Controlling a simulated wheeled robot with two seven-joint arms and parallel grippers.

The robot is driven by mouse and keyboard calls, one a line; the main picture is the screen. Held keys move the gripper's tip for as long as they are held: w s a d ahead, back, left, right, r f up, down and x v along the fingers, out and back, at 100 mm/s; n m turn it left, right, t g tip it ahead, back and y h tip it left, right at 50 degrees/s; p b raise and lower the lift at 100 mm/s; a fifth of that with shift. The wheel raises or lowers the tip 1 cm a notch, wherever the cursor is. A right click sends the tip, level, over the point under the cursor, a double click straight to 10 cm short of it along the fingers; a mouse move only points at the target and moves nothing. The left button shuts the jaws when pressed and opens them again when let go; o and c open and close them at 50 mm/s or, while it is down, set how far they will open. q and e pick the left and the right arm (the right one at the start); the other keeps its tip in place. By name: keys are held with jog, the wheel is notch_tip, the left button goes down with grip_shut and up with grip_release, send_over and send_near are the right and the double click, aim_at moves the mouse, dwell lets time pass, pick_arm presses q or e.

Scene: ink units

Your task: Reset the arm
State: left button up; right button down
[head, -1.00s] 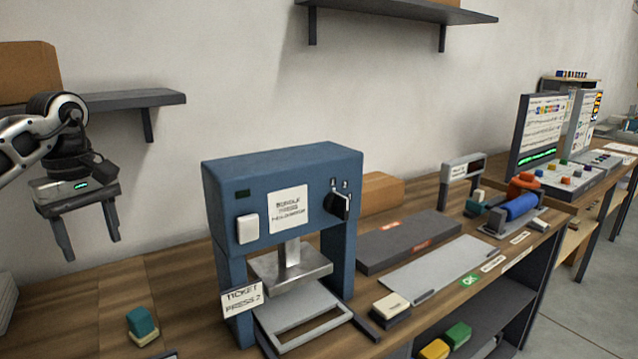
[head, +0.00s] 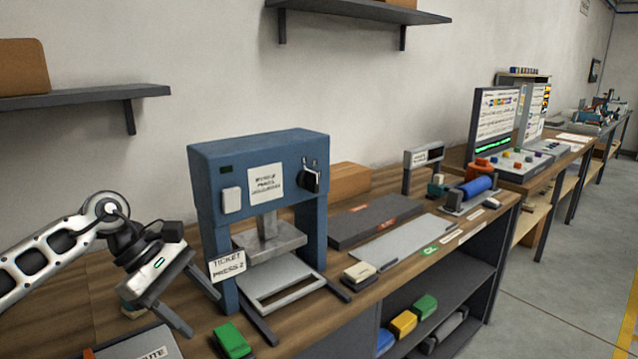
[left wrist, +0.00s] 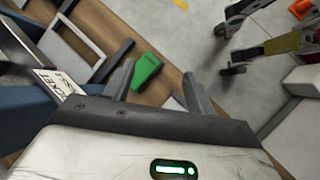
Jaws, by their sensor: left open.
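My left gripper (head: 200,316) is open and empty in the head view, low at the left in front of the blue ticket press (head: 258,145). Its body is tilted, with the fingers pointing down and to the right. In the left wrist view both fingers (left wrist: 159,74) stand well apart. A green block (head: 232,341) lies on the wooden bench past the fingertips; it also shows in the left wrist view (left wrist: 147,70), seen between the fingers but not gripped. My right gripper is in neither view.
A white-topped block (head: 359,271) sits right of the press. Behind it are a dark grey slab (head: 374,220) and a pale plate (head: 405,238). Yellow (head: 403,323) and green (head: 425,306) blocks stand on the lower shelf. The floor at right is clear.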

pick_arm(q)
jog(key=s+d+f+n+t+h+b, duration=0.1)
jog(key=s+d+n+t+h, duration=0.15)
jog(key=d+n+h, duration=0.5)
jog(key=s+d+f+n+t+h+b, duration=0.15)
jog(key=s+d+n+h, duration=0.3)
jog(key=d, duration=0.65)
jog(key=s+a+f+n+t+y+b, duration=0.1)
jog(key=a+f+n+t+y, duration=0.35)
jog(key=n, duration=1.05)
jog(key=a+f+n+t+y+b, duration=0.15)
jog(key=f+n+t+y, duration=0.55)
jog(key=n, duration=0.8)
jog(key=s+a+f+n+g+y, duration=0.2)
jog(key=s+f+n, duration=0.4)
jog(key=n, duration=0.1)
jog(key=s+a+f+n+g+y, duration=0.2)
jog(key=s+a+f+n+g, duration=0.1)
jog(key=s+f+n, duration=0.3)
jog(key=shift+s+a+f+n+b, duration=0.25)
jog(key=shift+s+f+n+b, duration=0.1)
jog(key=shift+f+n, duration=0.45)
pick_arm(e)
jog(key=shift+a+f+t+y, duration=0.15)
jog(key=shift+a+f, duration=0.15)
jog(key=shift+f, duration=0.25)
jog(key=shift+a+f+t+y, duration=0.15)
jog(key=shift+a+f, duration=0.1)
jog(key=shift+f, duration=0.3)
